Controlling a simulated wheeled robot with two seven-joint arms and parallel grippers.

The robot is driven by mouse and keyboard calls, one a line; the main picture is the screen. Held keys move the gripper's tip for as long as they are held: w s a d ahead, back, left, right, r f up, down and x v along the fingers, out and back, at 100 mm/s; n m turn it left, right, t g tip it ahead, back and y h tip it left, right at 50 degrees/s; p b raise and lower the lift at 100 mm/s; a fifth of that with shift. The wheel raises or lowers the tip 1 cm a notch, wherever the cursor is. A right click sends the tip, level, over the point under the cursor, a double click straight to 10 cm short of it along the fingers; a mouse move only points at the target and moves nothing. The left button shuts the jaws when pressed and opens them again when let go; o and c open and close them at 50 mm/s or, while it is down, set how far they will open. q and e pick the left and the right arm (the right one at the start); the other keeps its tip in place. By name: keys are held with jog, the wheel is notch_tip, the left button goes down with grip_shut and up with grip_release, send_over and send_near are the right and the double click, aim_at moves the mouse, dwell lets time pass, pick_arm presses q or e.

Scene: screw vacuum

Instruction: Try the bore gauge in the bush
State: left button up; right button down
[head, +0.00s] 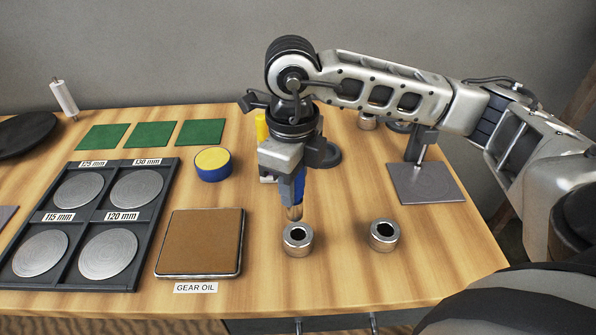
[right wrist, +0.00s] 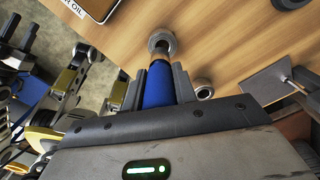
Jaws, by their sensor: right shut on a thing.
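My right gripper (head: 290,190) is shut on the bore gauge (head: 299,188), which has a blue handle and a brass-coloured tip pointing down. The handle also shows between the fingers in the right wrist view (right wrist: 158,88). Two metal bushes, each a short ring with a dark hole, stand upright on the table: a left one (head: 297,240) and a right one (head: 384,236). The tip is close over the far side of the left bush, which also shows in the right wrist view (right wrist: 162,41). I cannot tell whether they touch.
A brown-topped tray labelled GEAR OIL (head: 199,243) lies left of the left bush. A dark rack (head: 93,226) with labelled metal discs lies farther left. A blue and yellow round tin (head: 213,164) stands behind the tray. A grey plate with an upright post (head: 427,183) stands at the right.

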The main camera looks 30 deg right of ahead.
aim_at(298, 207)
jog(key=m, duration=0.4)
jog(key=shift+s+d+r, duration=0.1)
jog(key=shift+d+r, duration=0.15)
pick_arm(q)
jog(key=shift+w+a+r+p, duration=0.1)
jog(key=shift+a+r+p, duration=0.1)
jog(key=shift+p, duration=0.1)
pick_arm(e)
jog(key=shift+d+m, duration=0.1)
jog(key=shift+m, duration=1.1)
jog(key=shift+f+b, duration=0.2)
jog(key=shift+b, duration=0.2)
notch_tip(298, 207, down, 3)
jog(key=b, duration=0.3)
jog(key=shift+f, duration=0.1)
jog(key=shift+f+b, duration=0.8)
jog(key=shift+b, duration=0.05)
pick_arm(q)
jog(key=shift+w+d+f+h+b, duration=0.15)
jog(key=shift+d+f, duration=0.15)
jog(key=shift+f, duration=0.25)
jog(key=shift+w+d+f+h+b, duration=0.15)
jog(key=shift+d+f, duration=0.15)
jog(key=shift+f, duration=0.25)
pick_arm(e)
jog(key=shift+f, duration=0.2)
pick_arm(q)
jog(key=shift+s+f+n, duration=0.1)
jog(key=shift+s+n, duration=0.15)
jog(key=shift+n, duration=0.05)
